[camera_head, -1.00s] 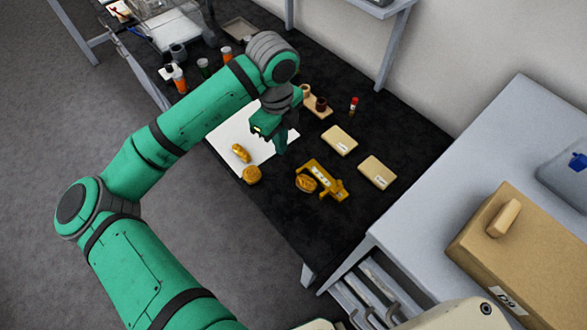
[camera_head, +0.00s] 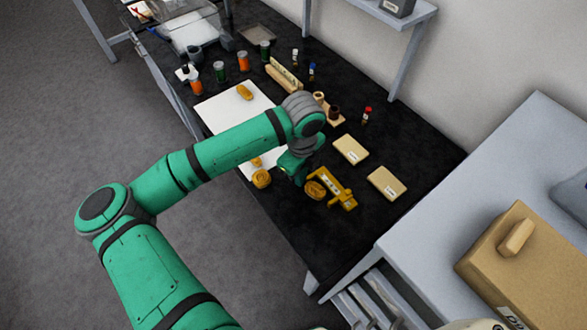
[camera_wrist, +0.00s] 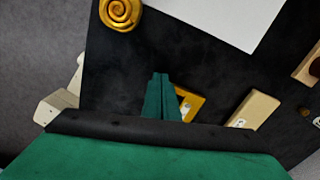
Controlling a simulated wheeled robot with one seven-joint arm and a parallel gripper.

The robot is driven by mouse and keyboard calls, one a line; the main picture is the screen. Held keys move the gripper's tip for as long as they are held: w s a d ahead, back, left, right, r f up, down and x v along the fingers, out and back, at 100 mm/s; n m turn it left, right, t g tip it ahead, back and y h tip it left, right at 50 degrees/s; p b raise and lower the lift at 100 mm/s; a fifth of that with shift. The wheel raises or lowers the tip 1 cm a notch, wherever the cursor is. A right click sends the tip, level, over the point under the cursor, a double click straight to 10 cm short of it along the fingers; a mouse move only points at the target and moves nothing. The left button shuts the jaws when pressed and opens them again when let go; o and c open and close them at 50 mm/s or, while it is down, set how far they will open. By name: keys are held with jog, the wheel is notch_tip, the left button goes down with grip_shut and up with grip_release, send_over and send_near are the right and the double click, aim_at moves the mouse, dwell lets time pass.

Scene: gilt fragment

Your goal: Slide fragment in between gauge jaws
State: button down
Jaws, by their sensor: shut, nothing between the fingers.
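A round gold fragment (camera_head: 315,189) lies on the black bench top at the near left side of the yellow gauge (camera_head: 338,189). From the head view I cannot tell how far it sits between the jaws. My gripper (camera_head: 299,179) is shut and empty, pointing down just left of the fragment; I cannot tell whether it touches. In the wrist view my shut fingers (camera_wrist: 160,76) cover most of the gauge, and only a yellow corner (camera_wrist: 190,102) shows. The fragment by the gauge is hidden there.
A gold spiral piece (camera_wrist: 121,13) lies near the white sheet (camera_wrist: 225,16). Another gold piece (camera_head: 245,92) lies on the sheet. Two tan blocks (camera_head: 351,150) (camera_head: 387,183) lie right of the gauge. The bench is clear in front of the gauge.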

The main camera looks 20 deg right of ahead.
aim_at(315, 190)
jog(key=shift+s+d, duration=0.15)
jog(key=shift+s, duration=0.05)
jog(key=shift+s+d, duration=0.55)
jog(key=shift+s, duration=0.3)
